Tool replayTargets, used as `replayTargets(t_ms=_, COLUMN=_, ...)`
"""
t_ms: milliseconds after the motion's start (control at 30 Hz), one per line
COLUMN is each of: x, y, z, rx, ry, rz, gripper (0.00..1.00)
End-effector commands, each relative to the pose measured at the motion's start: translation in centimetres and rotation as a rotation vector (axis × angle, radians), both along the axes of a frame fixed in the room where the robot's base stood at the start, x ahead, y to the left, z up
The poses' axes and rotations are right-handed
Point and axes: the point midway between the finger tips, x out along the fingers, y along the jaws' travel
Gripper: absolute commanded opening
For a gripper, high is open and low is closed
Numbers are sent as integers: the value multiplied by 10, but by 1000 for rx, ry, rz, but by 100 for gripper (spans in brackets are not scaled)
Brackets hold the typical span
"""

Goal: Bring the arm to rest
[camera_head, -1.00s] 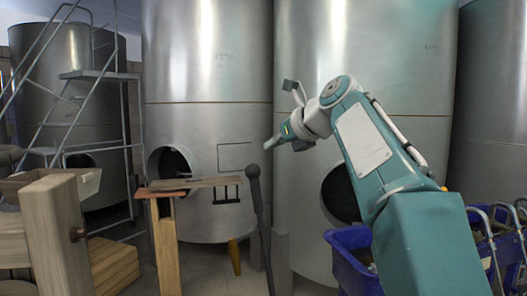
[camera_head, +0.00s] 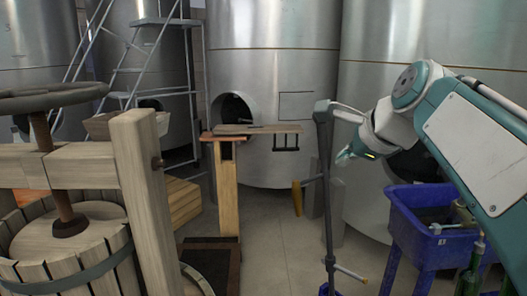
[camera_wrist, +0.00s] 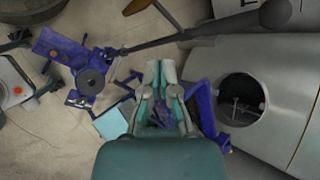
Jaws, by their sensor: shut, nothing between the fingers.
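My arm is teal and white and enters at the right of the head view. My gripper (camera_head: 345,156) points left and down in front of the steel tanks, to the right of a thin grey stand (camera_head: 328,215). In the wrist view my gripper (camera_wrist: 160,68) has its two fingers side by side, shut and empty. Whether the stand touches the gripper cannot be told from the head view; no contact shows.
A wooden press (camera_head: 135,190) fills the left. A small wooden stand (camera_head: 228,195) is before a tank (camera_head: 262,60). Bare floor (camera_head: 275,235) shows between.

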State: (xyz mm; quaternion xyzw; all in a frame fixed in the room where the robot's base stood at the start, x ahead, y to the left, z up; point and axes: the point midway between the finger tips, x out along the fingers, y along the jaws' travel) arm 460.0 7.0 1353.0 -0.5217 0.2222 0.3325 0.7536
Motion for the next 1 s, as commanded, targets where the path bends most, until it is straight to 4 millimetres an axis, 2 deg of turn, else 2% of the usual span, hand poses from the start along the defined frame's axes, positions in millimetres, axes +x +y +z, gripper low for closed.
replayTargets(t_ms=33, x=-13, y=2, z=-12, rx=-75, ry=-6, rz=57, gripper=0)
replayTargets(t_ms=367, x=-90, y=5, z=-99, rx=-574, ry=-25, rz=495, gripper=0)
replayTargets(t_ms=700, x=-173, y=-1, z=-200, rx=-1034, ry=-33, rz=1040, gripper=0)
replayTargets(t_ms=833, x=-196, y=-4, z=-230, rx=-1156, ry=-36, rz=1218, gripper=0)
replayTargets(t_ms=1000, x=-209, y=-6, z=-248, rx=-1224, ry=-38, rz=1327, gripper=0)
